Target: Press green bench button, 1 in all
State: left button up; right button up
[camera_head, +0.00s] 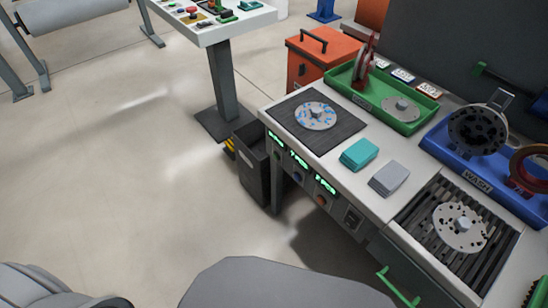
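The workbench (380,205) runs along the right side. Its front panel carries green-lit displays with small round buttons below them. The green button (277,155) is small and dark at the far left end of this row. A blue button (297,177) and an orange button (321,200) sit to its right on the same panel. It is too small to tell whether the green button is pushed in. Neither of my grippers shows in the head view. Only grey parts of my own body show along the bottom edge.
A dark bin (252,165) stands on the floor by the bench's left end. A green tray (420,117), a blue wash tray (450,160) and a slatted grate (425,222) sit on the bench. A green handle (397,288) sticks out in front. Open floor lies left.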

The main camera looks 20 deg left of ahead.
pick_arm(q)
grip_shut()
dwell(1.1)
